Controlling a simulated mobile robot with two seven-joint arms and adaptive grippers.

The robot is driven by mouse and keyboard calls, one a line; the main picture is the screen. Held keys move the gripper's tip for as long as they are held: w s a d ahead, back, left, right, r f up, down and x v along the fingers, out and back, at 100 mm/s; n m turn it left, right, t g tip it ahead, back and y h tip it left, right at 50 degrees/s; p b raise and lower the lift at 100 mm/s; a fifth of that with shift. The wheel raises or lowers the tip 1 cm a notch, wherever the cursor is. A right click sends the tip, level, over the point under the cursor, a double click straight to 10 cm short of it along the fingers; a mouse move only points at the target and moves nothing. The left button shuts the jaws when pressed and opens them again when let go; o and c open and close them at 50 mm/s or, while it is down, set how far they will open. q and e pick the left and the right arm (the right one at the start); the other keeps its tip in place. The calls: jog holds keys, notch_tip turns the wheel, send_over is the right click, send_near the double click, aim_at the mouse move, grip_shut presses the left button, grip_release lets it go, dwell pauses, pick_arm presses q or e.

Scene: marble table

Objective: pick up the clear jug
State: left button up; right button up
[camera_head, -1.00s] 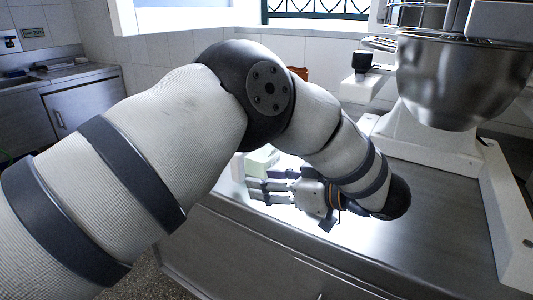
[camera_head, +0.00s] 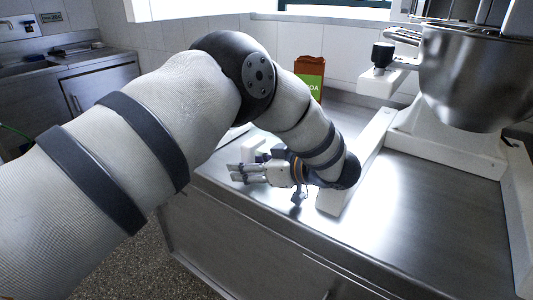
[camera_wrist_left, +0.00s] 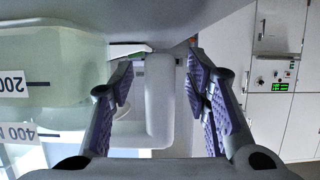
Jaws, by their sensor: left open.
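The clear jug (camera_wrist_left: 50,75) fills the left of the left wrist view, with a pale greenish body and the marks 200 and 400 upside down. Its upright handle (camera_wrist_left: 158,100) stands between the two purple-padded fingers of my left gripper (camera_wrist_left: 161,82). The fingers are open, one on each side of the handle, with a visible gap on both sides. In the head view, my left gripper (camera_head: 240,172) is low over the counter edge, pointing left. A pale part, seemingly of the jug (camera_head: 254,147), shows just behind it; my arm hides the rest. My right gripper is not in view.
A steel counter (camera_head: 400,215) runs below the arm, with bare room at the front right. A mixer with a steel bowl (camera_head: 475,80) stands at the right. A brown and green carton (camera_head: 310,78) stands near the back wall. A sink counter (camera_head: 60,85) is far left.

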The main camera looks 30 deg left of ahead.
aim_at(251, 149)
pick_arm(q)
grip_shut()
jog(key=shift+r, duration=0.15)
jog(key=r, duration=0.4)
jog(key=shift+s+d+r+p, duration=0.2)
jog(key=shift+s+p, duration=0.1)
jog(key=shift+p, duration=0.1)
jog(key=s+d+r+p, duration=0.1)
jog(key=s+d+r, duration=0.2)
jog(key=s, duration=0.3)
jog(key=s+d+r+p, duration=0.2)
jog(key=s+d+r, duration=0.1)
jog(key=s+r, duration=0.2)
jog(key=shift+s+r, duration=0.2)
jog(key=shift+s, duration=0.2)
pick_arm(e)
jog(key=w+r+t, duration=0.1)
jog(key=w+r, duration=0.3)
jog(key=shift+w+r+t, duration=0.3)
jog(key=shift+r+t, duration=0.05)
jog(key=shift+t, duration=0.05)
